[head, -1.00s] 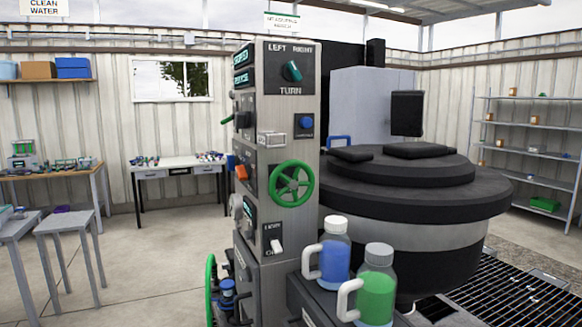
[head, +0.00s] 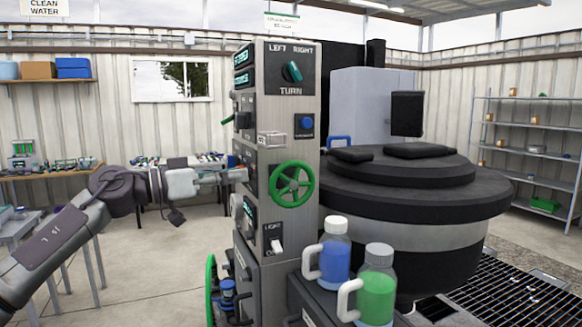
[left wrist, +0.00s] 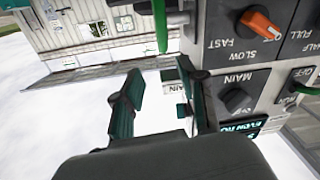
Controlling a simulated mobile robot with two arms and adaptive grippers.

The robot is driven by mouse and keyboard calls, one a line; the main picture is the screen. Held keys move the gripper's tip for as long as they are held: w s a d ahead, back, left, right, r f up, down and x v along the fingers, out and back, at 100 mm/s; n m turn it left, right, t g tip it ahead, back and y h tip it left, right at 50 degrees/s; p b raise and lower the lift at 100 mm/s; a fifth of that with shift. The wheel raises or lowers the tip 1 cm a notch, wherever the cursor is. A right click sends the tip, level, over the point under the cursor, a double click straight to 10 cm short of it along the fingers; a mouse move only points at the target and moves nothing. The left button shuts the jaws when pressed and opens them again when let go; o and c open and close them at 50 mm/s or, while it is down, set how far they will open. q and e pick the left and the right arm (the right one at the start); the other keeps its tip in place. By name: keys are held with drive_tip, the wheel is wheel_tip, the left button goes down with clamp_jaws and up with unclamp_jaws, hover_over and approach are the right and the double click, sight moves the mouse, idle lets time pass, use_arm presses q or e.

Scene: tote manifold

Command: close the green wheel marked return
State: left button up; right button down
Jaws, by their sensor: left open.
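One green spoked wheel (head: 291,184) is on the front face of the tall grey control column. Another green wheel (head: 211,290) stands low at the column's left side, seen nearly edge-on. I cannot read a return mark on either. My left gripper (head: 238,176) is beside the column's left face, left of the front wheel and apart from it. In the left wrist view the gripper (left wrist: 162,82) is open, with nothing between its fingers. A green upright bar (left wrist: 160,27) shows ahead of it; I cannot tell which part it is. My right gripper is out of view.
An orange knob (left wrist: 260,22) and a dark MAIN knob (left wrist: 237,99) stick out of the panel close to the gripper. A blue bottle (head: 335,262) and a green bottle (head: 377,292) stand below the front wheel. A big black-lidded tank (head: 400,200) is to the right.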

sight(285, 167)
use_arm(q)
drive_tip(key=p+x, duration=0.4)
drive_tip(key=x, duration=0.8)
drive_tip(key=shift+w+d+r+p, duration=0.15)
drive_tip(key=shift+d+p, duration=0.05)
drive_tip(key=shift+p, duration=0.2)
drive_tip(key=shift+w+d, duration=0.2)
drive_tip(key=shift+d, duration=0.2)
clamp_jaws()
